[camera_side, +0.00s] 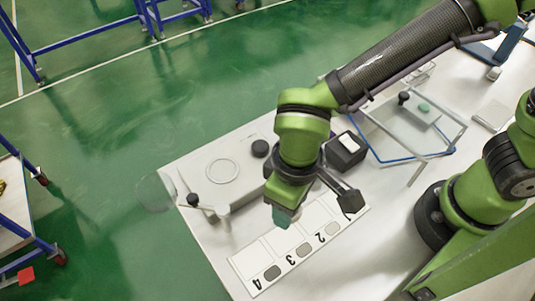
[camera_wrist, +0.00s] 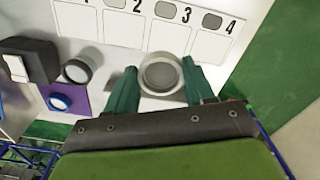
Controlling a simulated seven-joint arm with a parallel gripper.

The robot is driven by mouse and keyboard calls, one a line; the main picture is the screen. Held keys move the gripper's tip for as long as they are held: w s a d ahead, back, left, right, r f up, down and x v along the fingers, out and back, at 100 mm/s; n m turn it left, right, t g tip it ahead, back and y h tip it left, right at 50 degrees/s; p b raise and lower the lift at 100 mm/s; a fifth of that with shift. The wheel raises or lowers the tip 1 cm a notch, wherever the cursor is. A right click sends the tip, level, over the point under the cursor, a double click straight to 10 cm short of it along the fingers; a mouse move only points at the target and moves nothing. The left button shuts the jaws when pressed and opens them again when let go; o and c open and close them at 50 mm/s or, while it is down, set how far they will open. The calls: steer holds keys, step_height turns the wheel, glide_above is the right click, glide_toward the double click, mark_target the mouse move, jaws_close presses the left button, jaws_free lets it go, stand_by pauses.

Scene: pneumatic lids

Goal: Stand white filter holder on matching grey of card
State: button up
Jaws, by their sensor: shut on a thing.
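The white filter holder (camera_wrist: 160,73) shows in the wrist view as a round, pale-rimmed ring with a grey middle. My gripper (camera_wrist: 160,80) is shut on it, with one green finger on each side. In the side view my gripper (camera_side: 284,218) points down at the card's edge, and the holder is mostly hidden. The white card (camera_side: 250,252) lies flat on the table, with numbered boxes and grey patches. Patches beside 4 (camera_side: 272,272), 3 (camera_side: 303,250) and 2 (camera_side: 331,228) are visible; the 1 end is partly covered by my gripper. In the wrist view the card (camera_wrist: 165,37) lies just beyond the holder.
A black box with a white top piece (camera_side: 346,150) stands behind my gripper. A grey device with a round ring (camera_side: 222,172) and black knobs stands to the left. A blue-edged clear lid (camera_side: 400,158) is at the right. A dark ring (camera_wrist: 80,68) shows in the wrist view.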

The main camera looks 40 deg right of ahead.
mark_target(286, 239)
steer(key=f, duration=0.2)
steer(key=s+a+f, duration=0.1)
steer(key=shift+s+f, duration=0.1)
steer(key=shift+f, duration=2.45)
steer(key=shift+f, duration=0.1)
steer(key=o, duration=1)
